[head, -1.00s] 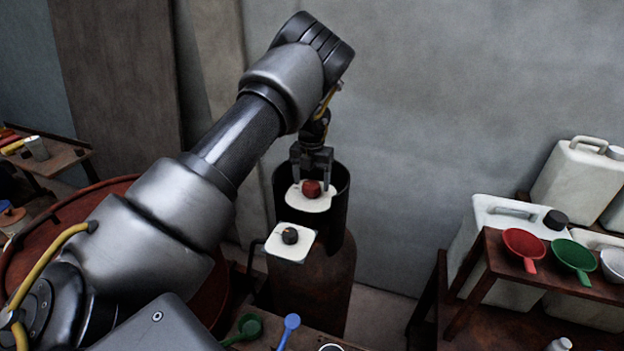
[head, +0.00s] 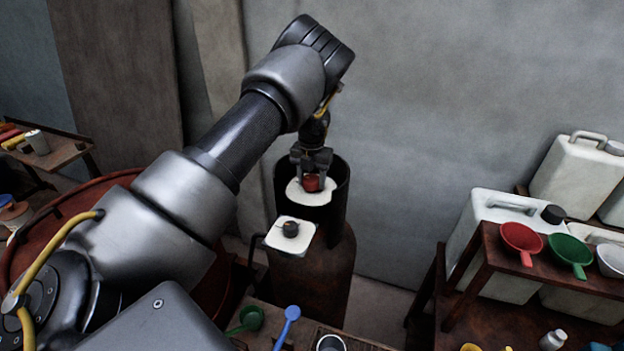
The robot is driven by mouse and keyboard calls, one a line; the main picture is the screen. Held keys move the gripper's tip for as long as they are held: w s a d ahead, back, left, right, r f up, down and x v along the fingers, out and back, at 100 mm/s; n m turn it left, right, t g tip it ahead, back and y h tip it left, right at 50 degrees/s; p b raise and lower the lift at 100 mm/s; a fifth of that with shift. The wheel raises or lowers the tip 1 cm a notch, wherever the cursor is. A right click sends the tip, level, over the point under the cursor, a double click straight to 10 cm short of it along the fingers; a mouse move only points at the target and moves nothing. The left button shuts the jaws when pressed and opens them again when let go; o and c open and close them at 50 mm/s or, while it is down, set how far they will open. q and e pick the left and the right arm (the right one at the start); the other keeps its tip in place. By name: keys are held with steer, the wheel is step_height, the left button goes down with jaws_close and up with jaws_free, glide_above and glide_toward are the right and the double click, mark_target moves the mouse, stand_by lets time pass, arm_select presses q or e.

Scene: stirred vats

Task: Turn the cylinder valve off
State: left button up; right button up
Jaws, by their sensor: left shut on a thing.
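The rusty gas cylinder (head: 325,285) stands upright against the wall, with a dark open collar (head: 340,200) around its top. Inside the collar a red valve knob (head: 312,184) sits over a white plate (head: 298,195). My left gripper (head: 312,172) reaches down into the collar and is shut on the red knob, its fingers on either side of it. A second, dark knob (head: 290,229) sits on a white square plate (head: 303,242) at the front of the cylinder. My right gripper is out of view.
A red vat (head: 60,215) stands at the left, partly behind my left arm. At the right, a wooden shelf (head: 487,262) holds a red funnel (head: 521,238) and a green funnel (head: 568,250), with white jerrycans (head: 578,185) behind. Green and blue scoops (head: 290,315) lie at the bottom.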

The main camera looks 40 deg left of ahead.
arm_select(q)
steer(key=shift+f+m+b, duration=0.15)
steer(key=shift+m+b, duration=0.3)
steer(key=shift+m, duration=0.05)
steer(key=m+b, duration=0.2)
steer(key=m, duration=0.1)
steer(key=m+b, duration=0.2)
steer(key=m, duration=0.1)
steer(key=shift+m, duration=0.3)
steer(key=m+b, duration=0.1)
steer(key=m, duration=0.2)
steer(key=shift+m+b, duration=0.4)
steer(key=m, duration=0.2)
steer(key=shift+m, duration=0.3)
steer(key=m, duration=0.2)
steer(key=shift+r+m, duration=0.25)
steer(key=shift+m, duration=0.65)
steer(key=shift+p, duration=0.3)
